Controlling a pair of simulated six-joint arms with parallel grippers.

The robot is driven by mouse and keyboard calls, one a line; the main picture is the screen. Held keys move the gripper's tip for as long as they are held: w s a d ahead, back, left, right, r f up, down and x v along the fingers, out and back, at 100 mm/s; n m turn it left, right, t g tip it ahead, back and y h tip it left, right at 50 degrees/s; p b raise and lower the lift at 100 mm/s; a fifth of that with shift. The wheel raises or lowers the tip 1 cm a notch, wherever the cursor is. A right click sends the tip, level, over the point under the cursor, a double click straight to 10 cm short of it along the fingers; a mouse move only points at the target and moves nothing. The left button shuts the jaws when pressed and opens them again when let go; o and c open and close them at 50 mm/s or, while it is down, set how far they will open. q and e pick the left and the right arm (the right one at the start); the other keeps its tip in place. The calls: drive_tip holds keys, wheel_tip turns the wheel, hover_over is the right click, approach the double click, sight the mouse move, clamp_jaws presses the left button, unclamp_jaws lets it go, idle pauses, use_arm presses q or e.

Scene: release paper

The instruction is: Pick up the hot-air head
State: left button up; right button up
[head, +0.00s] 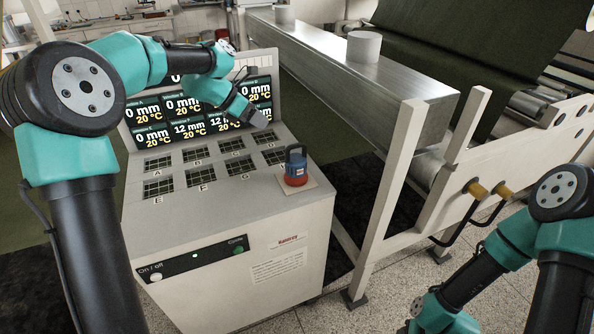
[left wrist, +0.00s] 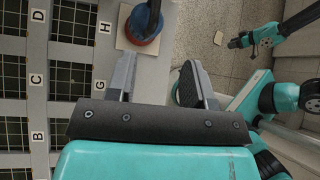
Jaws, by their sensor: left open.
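The hot-air head (head: 296,170) is a blue and red round body with a dark looped handle. It stands upright on a small beige pad (head: 311,184) at the right side of the machine's top. It also shows at the top of the left wrist view (left wrist: 142,28). My left gripper (head: 262,119) is over the back of the machine top, behind and left of the head in the head view. In the left wrist view its fingers (left wrist: 158,76) are apart with nothing between them, short of the head. My right arm is at lower right; its fingers are not clear.
The machine top (head: 235,200) has several dark grid squares with letters. A row of temperature screens (head: 185,105) stands behind them. A metal beam (head: 375,75) on a white frame (head: 395,190) runs to the right. The space around the head is clear.

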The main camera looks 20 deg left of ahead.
use_arm(q)
approach(296, 145)
drive_tip(key=x, duration=0.5)
drive_tip(key=shift+d, duration=0.15)
drive_tip(key=shift+f, duration=0.1)
drive_tip(key=shift+w+a+x, duration=0.1)
drive_tip(key=shift+a+x, duration=0.05)
drive_tip(key=shift+x, duration=1.15)
drive_tip(key=shift+w+a+x, duration=0.1)
drive_tip(key=shift+a+x, duration=0.05)
drive_tip(key=shift+x, duration=1.15)
drive_tip(key=shift+f, duration=0.15)
drive_tip(key=shift+c, duration=0.3)
clamp_jaws()
